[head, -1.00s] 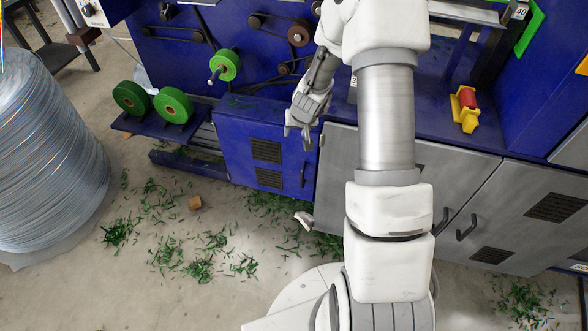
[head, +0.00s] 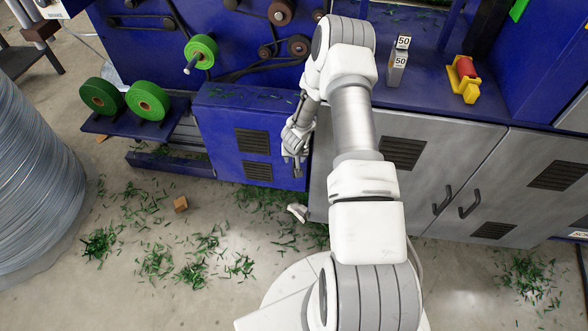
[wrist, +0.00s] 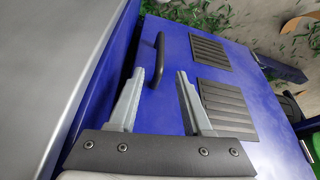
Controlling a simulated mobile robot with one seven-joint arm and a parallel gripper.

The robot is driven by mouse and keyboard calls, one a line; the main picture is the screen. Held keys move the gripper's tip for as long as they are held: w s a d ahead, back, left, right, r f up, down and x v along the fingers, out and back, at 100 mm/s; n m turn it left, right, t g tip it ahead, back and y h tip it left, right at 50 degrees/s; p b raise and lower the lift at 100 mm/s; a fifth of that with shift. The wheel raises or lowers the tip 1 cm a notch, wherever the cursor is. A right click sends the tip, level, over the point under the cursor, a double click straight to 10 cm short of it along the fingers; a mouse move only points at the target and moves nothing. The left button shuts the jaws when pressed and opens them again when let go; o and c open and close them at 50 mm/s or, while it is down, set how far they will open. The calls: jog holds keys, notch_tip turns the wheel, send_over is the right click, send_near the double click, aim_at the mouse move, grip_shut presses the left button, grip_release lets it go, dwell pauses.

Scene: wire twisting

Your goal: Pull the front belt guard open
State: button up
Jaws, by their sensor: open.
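The front belt guard (head: 220,145) is a blue panel with two dark vents, and it looks closed. It also fills much of the wrist view (wrist: 180,110). Its dark bar handle (wrist: 160,52) stands near the panel's edge beside the grey metal. My gripper (head: 294,168) is at the guard's right edge in the head view, where it hides the handle. In the wrist view my gripper (wrist: 160,72) is open, and the near end of the handle lies between its two fingertips. I cannot tell whether a finger touches it.
Grey cabinet doors (head: 465,170) adjoin the guard on the right. Green reels (head: 148,101) sit on a low shelf to its left. A large wire coil (head: 35,180) stands far left.

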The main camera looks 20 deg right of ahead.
aim_at(294, 165)
jog(key=b+x, duration=0.3)
jog(key=x, duration=0.8)
jog(key=shift+f, duration=0.15)
grip_shut()
dwell(0.9)
